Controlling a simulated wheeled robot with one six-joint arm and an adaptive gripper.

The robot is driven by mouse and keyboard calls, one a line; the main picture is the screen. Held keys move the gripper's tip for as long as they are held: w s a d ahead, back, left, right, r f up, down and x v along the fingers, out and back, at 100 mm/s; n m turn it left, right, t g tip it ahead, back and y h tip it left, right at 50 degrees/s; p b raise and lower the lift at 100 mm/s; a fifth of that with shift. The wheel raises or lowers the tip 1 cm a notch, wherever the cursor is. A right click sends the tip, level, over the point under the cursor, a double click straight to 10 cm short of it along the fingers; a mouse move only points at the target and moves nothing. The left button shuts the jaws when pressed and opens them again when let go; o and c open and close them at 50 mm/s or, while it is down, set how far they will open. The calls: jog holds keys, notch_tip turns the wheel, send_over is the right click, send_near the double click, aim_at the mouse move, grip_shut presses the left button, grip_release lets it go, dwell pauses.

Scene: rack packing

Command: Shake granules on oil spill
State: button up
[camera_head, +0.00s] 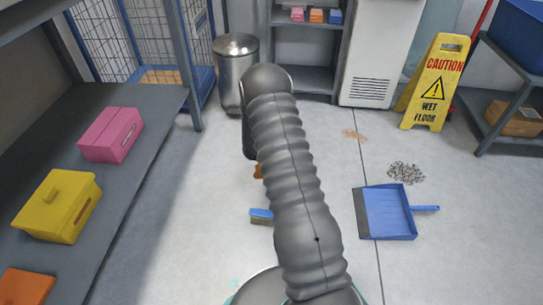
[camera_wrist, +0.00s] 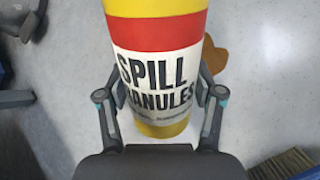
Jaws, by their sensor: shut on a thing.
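In the wrist view my gripper (camera_wrist: 160,97) is shut around the spill granules container (camera_wrist: 155,70), with a finger on each side. The container is yellow with a red band and a white label reading "SPILL GRANULES". A brown-orange oil spill (camera_wrist: 214,56) shows on the floor behind the container's right side, partly hidden by it. In the head view only a small orange-brown bit of the spill (camera_head: 258,171) shows beside my arm. My arm hides the gripper and the container there.
A brush (camera_head: 261,216) lies beside my arm. A blue dustpan (camera_head: 388,211), a grey debris pile (camera_head: 407,172) and an orange-brown scatter (camera_head: 354,135) lie to the right. A wet-floor sign (camera_head: 434,85) and a metal bin (camera_head: 236,70) stand behind. A shelf with boxes (camera_head: 60,205) lines the left.

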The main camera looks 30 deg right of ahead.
jog(key=shift+a+f+m+y, duration=0.15)
jog(key=shift+a+m+y, duration=0.15)
jog(key=shift+y, duration=0.8)
jog(key=shift+s+a+f+g+y+p, duration=0.15)
jog(key=shift+a+g+y+p, duration=0.15)
jog(key=shift+y+p, duration=0.5)
jog(key=p, duration=0.3)
jog(key=shift+a+f+y, duration=0.15)
jog(key=shift+y, duration=0.25)
jog(key=shift+a+f+y+p, duration=0.15)
jog(key=shift+y+p, duration=0.25)
jog(key=shift+p, duration=0.6)
